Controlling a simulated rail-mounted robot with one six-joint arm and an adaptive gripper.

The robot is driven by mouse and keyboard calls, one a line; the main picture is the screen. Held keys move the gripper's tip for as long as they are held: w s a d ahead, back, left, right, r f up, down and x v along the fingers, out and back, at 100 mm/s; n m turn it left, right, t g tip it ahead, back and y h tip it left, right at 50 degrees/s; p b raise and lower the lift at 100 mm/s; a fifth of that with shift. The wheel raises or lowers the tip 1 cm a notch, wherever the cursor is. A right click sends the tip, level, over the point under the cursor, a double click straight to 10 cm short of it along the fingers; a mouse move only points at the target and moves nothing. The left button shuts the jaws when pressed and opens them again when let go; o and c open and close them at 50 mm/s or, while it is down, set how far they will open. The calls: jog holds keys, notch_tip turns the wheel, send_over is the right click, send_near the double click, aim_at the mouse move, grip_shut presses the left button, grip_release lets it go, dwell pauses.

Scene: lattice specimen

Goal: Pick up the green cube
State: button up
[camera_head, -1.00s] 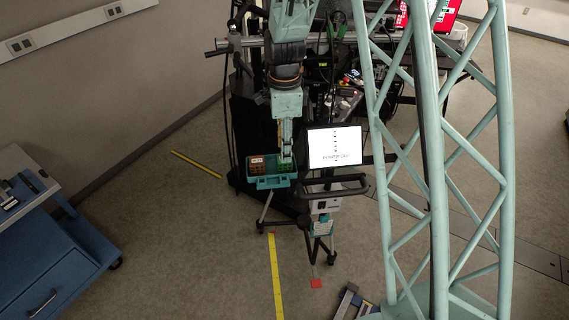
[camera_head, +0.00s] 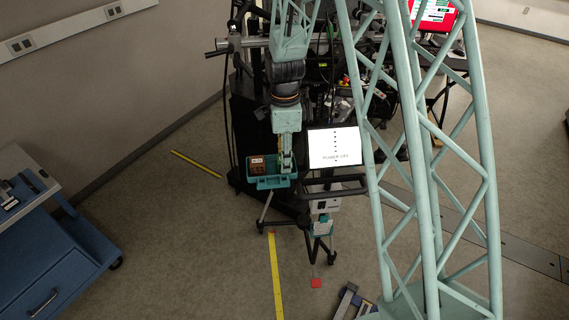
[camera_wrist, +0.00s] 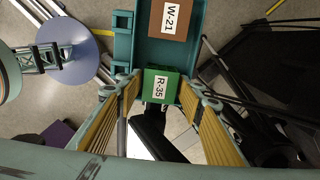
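The green cube (camera_wrist: 160,85), labelled R-35, shows in the wrist view at the near end of a teal tray (camera_wrist: 123,48). My gripper (camera_wrist: 160,90) has its two yellow-padded fingers on either side of the cube. The fingers stand apart, with only a narrow gap to the cube's sides; I see no clear contact. In the head view my gripper (camera_head: 287,164) points down over the right part of the tray (camera_head: 270,184) and hides the cube there.
A brown block (camera_wrist: 172,20) labelled W-21 sits in the tray beside the green cube. A lit screen (camera_head: 334,148) stands close to the right of my gripper, with a dark handle (camera_head: 335,188) below it. A blue cabinet (camera_head: 50,260) stands at the left, with open floor between.

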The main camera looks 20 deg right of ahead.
jog(key=shift+f, duration=0.15)
jog(key=shift+c, duration=0.4)
jog(key=c, duration=0.5)
jog(key=shift+r, duration=0.2)
jog(key=shift+r, duration=1.45)
jog(key=shift+s+r, duration=0.15)
jog(key=s, duration=0.5)
jog(key=s+r+b, duration=0.1)
jog(key=s, duration=0.4)
jog(key=s+a, duration=0.1)
jog(key=s, duration=0.4)
jog(key=shift+s+r+b, duration=0.2)
jog(key=shift+s+b, duration=0.1)
jog(key=shift+b, duration=0.1)
